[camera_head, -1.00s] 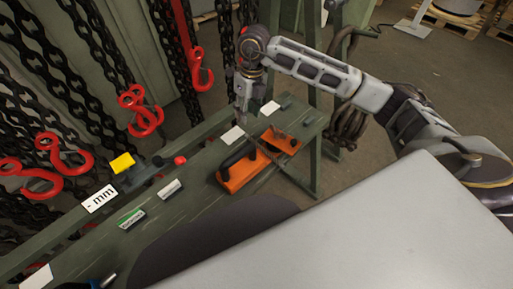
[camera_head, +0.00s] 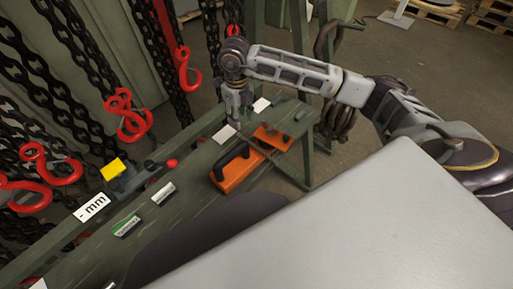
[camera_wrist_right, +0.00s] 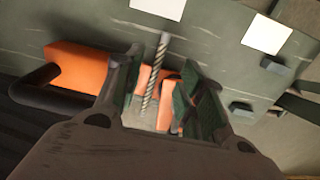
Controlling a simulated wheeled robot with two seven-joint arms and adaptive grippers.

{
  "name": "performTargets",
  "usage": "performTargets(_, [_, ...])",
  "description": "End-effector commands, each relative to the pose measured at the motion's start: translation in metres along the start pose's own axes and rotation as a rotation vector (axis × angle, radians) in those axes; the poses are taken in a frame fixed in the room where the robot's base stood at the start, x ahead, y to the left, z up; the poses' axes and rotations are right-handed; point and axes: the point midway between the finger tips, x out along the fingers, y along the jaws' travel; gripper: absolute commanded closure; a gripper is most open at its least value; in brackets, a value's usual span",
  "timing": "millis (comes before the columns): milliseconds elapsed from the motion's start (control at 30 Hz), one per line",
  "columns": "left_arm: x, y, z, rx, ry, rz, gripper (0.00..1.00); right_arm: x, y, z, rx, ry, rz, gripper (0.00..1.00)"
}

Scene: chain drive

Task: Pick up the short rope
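The short rope (camera_wrist_right: 154,75) is a thin, twisted, metallic-looking strand. In the right wrist view it runs up and down between the two fingers, with its upper end beyond them. My right gripper (camera_wrist_right: 160,92) is open around it in that view, and I see no finger clearly touching it. In the head view my right gripper (camera_head: 236,118) points down just above the green bench (camera_head: 190,190), behind the orange pieces. My left gripper is not in view.
An orange block with a black handle (camera_head: 237,168) and a second orange piece (camera_head: 274,137) lie close to the right gripper. White labels and a small vice-like tool (camera_head: 130,178) lie along the bench. Chains with red hooks (camera_head: 128,115) hang behind.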

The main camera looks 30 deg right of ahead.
Motion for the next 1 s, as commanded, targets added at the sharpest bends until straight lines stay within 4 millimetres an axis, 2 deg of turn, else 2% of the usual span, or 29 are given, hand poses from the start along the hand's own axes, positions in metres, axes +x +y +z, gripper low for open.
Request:
performTargets(200, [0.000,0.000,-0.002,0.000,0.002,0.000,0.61,0.030,0.000,0.000,0.000,0.001,0.001,0.61])
performTargets(400, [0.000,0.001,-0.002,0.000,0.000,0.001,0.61,0.048,0.000,0.000,-0.001,0.000,0.001,0.61])
performTargets(867, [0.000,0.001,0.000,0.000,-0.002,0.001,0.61,0.052,0.000,0.001,-0.001,-0.001,0.001,0.61])
performTargets(1000, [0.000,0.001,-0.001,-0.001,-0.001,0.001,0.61,0.059,-0.001,0.001,0.001,0.000,0.001,0.61])
